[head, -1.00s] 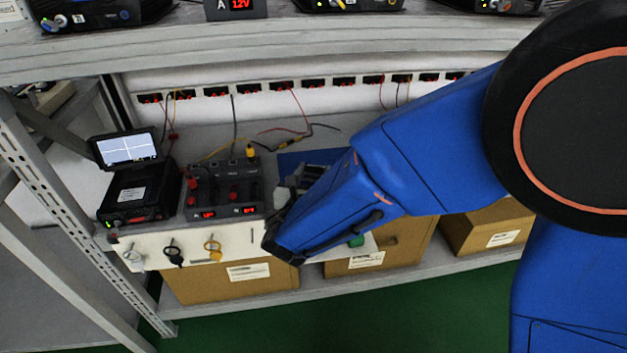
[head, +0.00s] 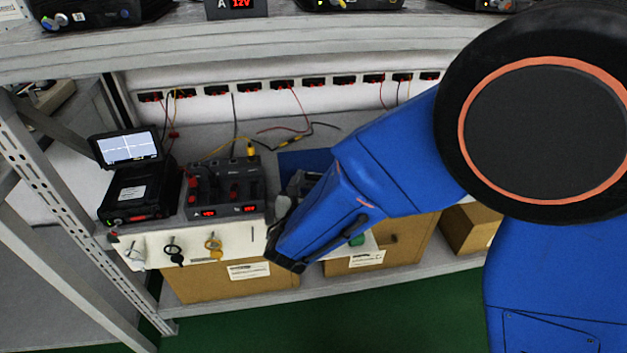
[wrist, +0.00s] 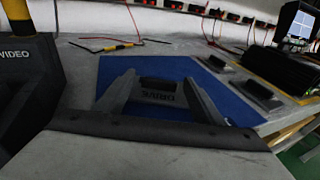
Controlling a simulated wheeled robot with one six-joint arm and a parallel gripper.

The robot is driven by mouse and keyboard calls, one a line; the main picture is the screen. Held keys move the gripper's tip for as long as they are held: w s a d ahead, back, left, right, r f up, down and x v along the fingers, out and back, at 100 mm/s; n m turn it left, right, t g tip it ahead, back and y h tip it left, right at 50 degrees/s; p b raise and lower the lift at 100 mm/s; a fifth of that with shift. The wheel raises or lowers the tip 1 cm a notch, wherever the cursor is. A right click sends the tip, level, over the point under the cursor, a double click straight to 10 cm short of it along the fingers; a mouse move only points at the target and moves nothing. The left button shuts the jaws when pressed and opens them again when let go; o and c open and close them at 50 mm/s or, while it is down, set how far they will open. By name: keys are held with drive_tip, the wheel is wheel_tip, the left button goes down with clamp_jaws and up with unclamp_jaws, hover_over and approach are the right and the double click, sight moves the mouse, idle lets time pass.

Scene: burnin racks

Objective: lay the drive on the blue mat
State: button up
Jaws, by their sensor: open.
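In the wrist view, my gripper (wrist: 157,92) is open, with one finger on each side of a dark, blocky drive (wrist: 158,94) bearing pale lettering. The drive appears to lie on the blue mat (wrist: 125,68); its lower part is hidden behind my gripper's body, and I cannot tell whether the fingers touch it. In the head view, the blue mat (head: 303,160) shows only in part behind my blue arm, which also hides most of the drive.
A black unit with a yellow post (wrist: 25,70) stands close on the left. Loose leads (head: 290,135) lie behind the mat. A screened instrument (head: 135,180) is at the shelf's left.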

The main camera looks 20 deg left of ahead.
drive_tip(key=shift+r, duration=0.15)
drive_tip(key=v, duration=1.2)
drive_tip(key=w+d+r+m+g+h, duration=0.25)
drive_tip(key=d+m, duration=0.25)
drive_tip(key=d, duration=0.6)
drive_tip(key=w+d+r+m+g+h, duration=0.15)
drive_tip(key=w+d+m+h, duration=0.3)
drive_tip(key=d, duration=0.65)
drive_tip(key=w+d+r+m+g+h, duration=0.1)
drive_tip(key=w+d+m+g+h, duration=0.15)
drive_tip(key=d+m, duration=0.6)
drive_tip(key=s+d+m+g, duration=0.3)
drive_tip(key=s+d, duration=0.1)
drive_tip(key=d, duration=0.8)
drive_tip(key=s+d+r+m+g+y, duration=0.1)
drive_tip(key=s+d+m+y, duration=0.2)
drive_tip(key=s+m, duration=0.4)
drive_tip(key=s+d+r+m+y, duration=0.1)
drive_tip(key=s+d+m+y, duration=0.2)
drive_tip(key=s+d+m, duration=0.3)
drive_tip(key=s+m, duration=0.1)
drive_tip(key=m, duration=0.3)
drive_tip(key=shift+s+r+g, duration=0.2)
drive_tip(key=shift+s+g, duration=0.15)
drive_tip(key=shift+s, duration=0.05)
